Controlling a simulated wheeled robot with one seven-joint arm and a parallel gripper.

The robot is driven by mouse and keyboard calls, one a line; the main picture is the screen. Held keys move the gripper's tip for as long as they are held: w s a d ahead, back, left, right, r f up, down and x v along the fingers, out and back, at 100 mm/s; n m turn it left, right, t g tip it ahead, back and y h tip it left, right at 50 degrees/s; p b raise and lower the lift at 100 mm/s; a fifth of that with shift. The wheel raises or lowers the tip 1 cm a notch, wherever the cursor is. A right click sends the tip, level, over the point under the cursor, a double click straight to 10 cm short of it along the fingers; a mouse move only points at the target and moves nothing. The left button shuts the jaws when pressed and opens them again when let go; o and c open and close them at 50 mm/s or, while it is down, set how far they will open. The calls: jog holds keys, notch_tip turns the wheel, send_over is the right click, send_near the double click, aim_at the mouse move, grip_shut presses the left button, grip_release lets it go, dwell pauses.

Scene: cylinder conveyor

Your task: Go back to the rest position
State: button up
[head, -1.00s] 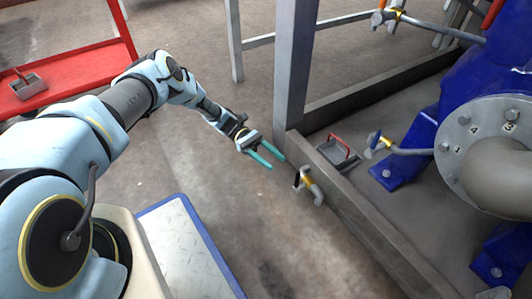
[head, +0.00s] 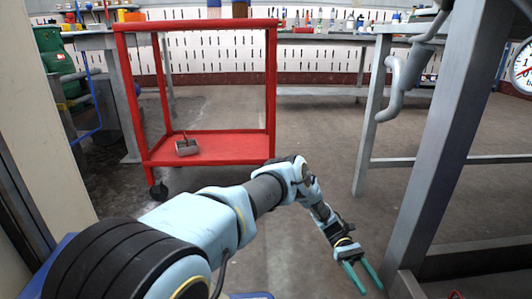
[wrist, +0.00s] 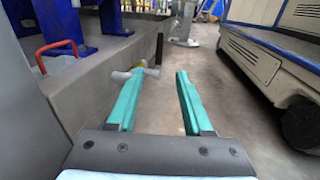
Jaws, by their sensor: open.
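My gripper (head: 362,276) is at the lower right of the head view, at the end of my extended arm. Its two teal fingers are spread apart with nothing between them. In the wrist view the open fingers (wrist: 160,95) point forward over the floor. A grey pipe fitting with a black handle (wrist: 143,70) shows beyond the left finger; I cannot tell whether they touch.
A red cart (head: 215,147) with a small grey box (head: 187,147) on its lower shelf stands ahead. A grey frame post (head: 440,150) rises right of my gripper. Workbenches (head: 330,40) line the back. A red-handled item (wrist: 57,50) lies at left in the wrist view.

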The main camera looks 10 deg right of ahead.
jog(key=w+a+r+m+t+p, duration=0.1)
jog(key=w+a+r+t+p, duration=0.15)
jog(key=w+a+r, duration=0.35)
jog(key=w+a+r+t+y+p, duration=0.15)
jog(key=a+r+t, duration=0.25)
jog(key=r, duration=0.5)
jog(key=w+a+r+m+t+h+p, duration=0.1)
jog(key=w+a+r+t+p, duration=0.3)
jog(key=r, duration=0.3)
jog(key=s+a+r+t+y+p, duration=0.1)
jog(key=s+a+r+t+p, duration=0.2)
jog(key=a+r, duration=0.8)
jog(key=s+a+r+t+y+p, duration=0.1)
jog(key=s+a+r+t+p, duration=0.3)
jog(key=a+r, duration=0.75)
notch_tip(320, 180, up, 36)
jog(key=w+a+t+p, duration=0.1)
jog(key=w+a+p, duration=0.1)
jog(key=p, duration=3.4)
jog(key=shift+a+m+p, duration=0.35)
jog(key=shift+m+p, duration=0.05)
jog(key=shift+w+t, duration=0.1)
jog(key=shift+t, duration=0.15)
